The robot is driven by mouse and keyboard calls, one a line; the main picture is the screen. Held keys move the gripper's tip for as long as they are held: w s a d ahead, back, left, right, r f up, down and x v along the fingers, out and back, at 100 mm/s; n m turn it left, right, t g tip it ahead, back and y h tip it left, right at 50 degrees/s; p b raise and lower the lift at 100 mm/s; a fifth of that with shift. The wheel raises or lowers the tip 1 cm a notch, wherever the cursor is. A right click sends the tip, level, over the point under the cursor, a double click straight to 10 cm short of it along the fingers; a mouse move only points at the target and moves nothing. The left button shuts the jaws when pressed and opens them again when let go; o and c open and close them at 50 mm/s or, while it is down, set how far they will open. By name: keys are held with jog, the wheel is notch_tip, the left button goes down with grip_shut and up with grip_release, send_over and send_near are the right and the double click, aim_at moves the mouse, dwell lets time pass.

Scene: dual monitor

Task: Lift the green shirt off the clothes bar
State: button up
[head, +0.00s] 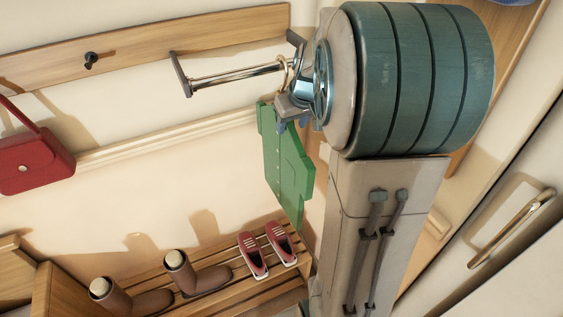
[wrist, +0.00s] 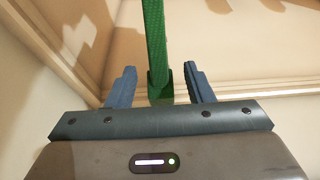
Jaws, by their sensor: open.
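The green shirt (head: 285,160) hangs below the metal clothes bar (head: 235,76), near the bar's right end in the head view. My gripper (head: 283,112) is at the top of the shirt, just under the bar, and partly covers it. In the wrist view my gripper (wrist: 160,88) is open, with one blue finger on each side of the green shirt (wrist: 155,45), which shows as a narrow strip. Gaps show between the strip and both fingers. The hanger and the shirt's top are mostly hidden behind my gripper in the head view.
The bar is fixed to a wooden wall board (head: 130,48) with a dark hook (head: 91,61). A red bag (head: 35,160) hangs at the left. Below stands a slatted shoe rack (head: 215,275) with brown boots (head: 195,275) and red shoes (head: 252,255). The wall between bag and shirt is clear.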

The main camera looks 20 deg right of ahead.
aim_at(282, 145)
jog(key=shift+p+x, duration=0.7)
jog(key=shift+x, duration=2)
grip_shut()
